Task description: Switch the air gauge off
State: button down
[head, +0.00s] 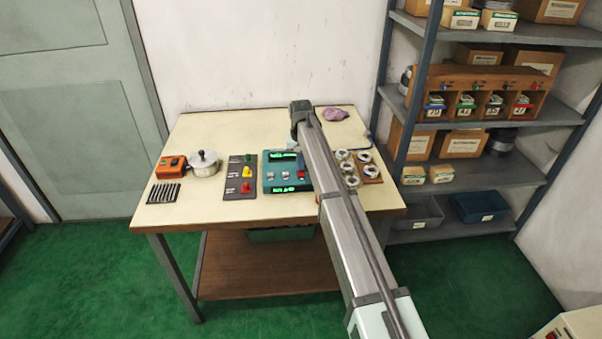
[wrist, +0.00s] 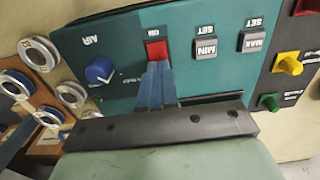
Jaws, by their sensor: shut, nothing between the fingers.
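The air gauge (head: 273,181) is a teal box on the table with green lit displays at its back and front. In the wrist view its panel (wrist: 118,58) appears upside down. In the head view my arm hides the fingers.
A dark plate with green, yellow (wrist: 288,63) and red knobs stands beside the gauge. On its other side a brown board (head: 371,174) holds several metal rings. A pot (head: 204,165), an orange box (head: 172,166) and a purple cloth (head: 335,114) are on the table.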

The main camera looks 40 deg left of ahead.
jog(key=shift+f, duration=0.4)
dwell(0.5)
jog(key=shift+r, duration=0.15)
jog(key=shift+r, duration=3.4)
